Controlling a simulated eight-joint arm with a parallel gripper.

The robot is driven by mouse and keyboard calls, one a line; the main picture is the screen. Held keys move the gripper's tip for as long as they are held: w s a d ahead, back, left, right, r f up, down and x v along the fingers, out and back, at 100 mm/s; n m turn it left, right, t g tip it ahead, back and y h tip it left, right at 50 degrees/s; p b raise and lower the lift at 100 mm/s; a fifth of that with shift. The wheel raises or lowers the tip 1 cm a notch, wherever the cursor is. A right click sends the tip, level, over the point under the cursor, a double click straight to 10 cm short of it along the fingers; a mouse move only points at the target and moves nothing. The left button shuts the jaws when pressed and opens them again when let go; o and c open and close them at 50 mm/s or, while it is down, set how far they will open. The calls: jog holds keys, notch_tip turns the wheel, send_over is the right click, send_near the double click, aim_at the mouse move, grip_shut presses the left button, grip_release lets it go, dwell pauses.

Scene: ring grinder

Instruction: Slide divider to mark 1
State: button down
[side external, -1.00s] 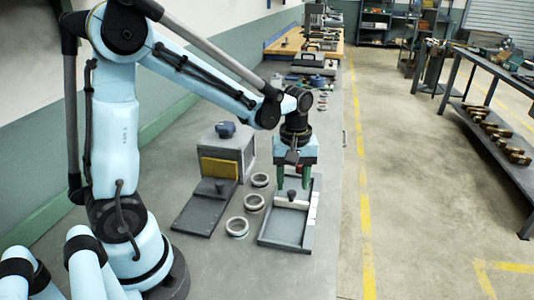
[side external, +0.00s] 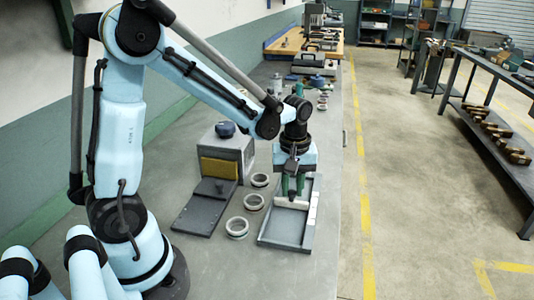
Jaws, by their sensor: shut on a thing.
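The divider (side external: 292,203) is a pale bar lying across the inside of the grey tray (side external: 283,243), in the middle part of its length. The dark knob on the divider is hidden between the fingers. My gripper (side external: 292,192) points straight down over the tray, its green fingers shut on the divider's knob. Pale marked strips (side external: 313,205) run along the tray's right rim; their numbers are too small to read.
Several metal rings, one of them near the front (side external: 237,227), lie left of the tray. Further left stands a grey box (side external: 227,155) with a yellow panel and a dark sloping plate (side external: 205,207). The bench's right edge is close to the tray.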

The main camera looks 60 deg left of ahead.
aim_at(288, 220)
jog(key=shift+s+d, duration=1.6)
jog(key=shift+d, duration=0.05)
jog(key=c, duration=0.9)
grip_release()
jog(key=shift+c, duration=0.2)
jog(key=shift+r, duration=0.1)
notch_tip(288, 220, up, 12)
